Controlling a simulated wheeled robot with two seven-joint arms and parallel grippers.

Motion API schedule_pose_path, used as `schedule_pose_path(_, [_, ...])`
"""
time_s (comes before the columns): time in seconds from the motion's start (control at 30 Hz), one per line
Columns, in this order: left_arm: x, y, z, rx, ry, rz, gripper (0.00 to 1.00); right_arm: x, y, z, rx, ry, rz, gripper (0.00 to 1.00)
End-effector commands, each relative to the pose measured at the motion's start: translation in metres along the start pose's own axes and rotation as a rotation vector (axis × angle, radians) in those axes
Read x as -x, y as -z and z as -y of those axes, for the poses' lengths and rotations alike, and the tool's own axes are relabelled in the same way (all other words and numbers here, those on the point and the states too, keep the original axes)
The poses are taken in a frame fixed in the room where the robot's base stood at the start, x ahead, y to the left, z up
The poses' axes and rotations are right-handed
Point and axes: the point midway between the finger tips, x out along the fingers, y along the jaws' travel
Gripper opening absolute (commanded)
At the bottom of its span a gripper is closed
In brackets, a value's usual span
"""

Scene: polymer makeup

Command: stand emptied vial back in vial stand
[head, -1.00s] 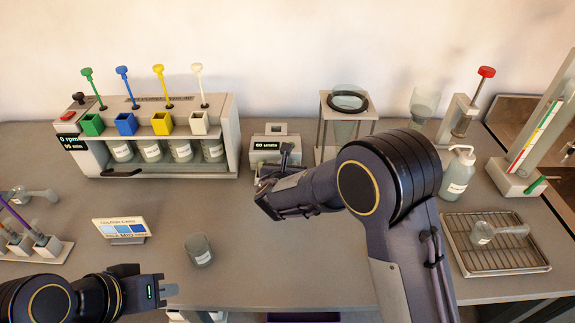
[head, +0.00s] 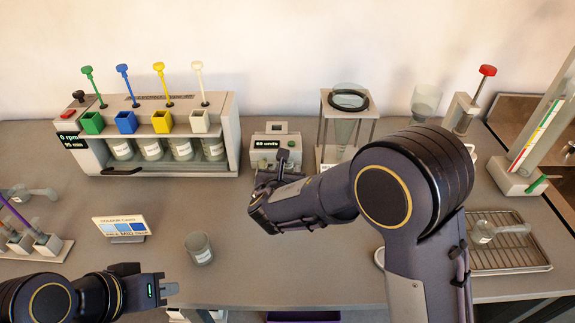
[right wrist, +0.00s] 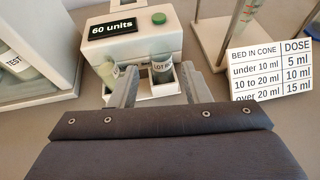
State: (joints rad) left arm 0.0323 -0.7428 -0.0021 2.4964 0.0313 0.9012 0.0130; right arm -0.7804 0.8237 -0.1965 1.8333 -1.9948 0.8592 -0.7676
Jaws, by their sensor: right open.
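In the right wrist view a small clear vial (right wrist: 161,68) with a "LOT" label stands upright at the white holder (right wrist: 145,101) in front of the "60 units" box. My right gripper (right wrist: 156,88) is open, with one finger on each side of this vial; contact cannot be told. A second vial (right wrist: 110,72) stands just left of the left finger. In the head view my right gripper (head: 262,190) is in front of the box, and the arm hides most of the holder. My left gripper (head: 160,287) is low at the left, its jaw gap unclear.
The "60 units" box (head: 275,142) stands behind the vials. A stirrer rack (head: 160,135) is at the left, a cone stand (head: 346,120) at the right. A wire tray (head: 510,242) lies right.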

Motion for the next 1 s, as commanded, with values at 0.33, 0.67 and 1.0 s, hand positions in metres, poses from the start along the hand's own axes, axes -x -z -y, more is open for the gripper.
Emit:
schedule_pose_path(0.33, [-0.001,0.000,0.000,0.000,0.000,0.000,0.00,0.059,0.000,0.000,0.000,-0.001,0.000,0.43])
schedule_pose_path(0.67, [-0.001,0.000,0.000,0.000,0.000,0.000,0.00,0.066,0.000,0.001,0.001,0.001,0.000,0.43])
schedule_pose_path(1.0, [0.000,0.000,0.000,0.000,0.000,0.000,0.00,0.065,-0.002,0.007,-0.025,0.015,-0.008,0.43])
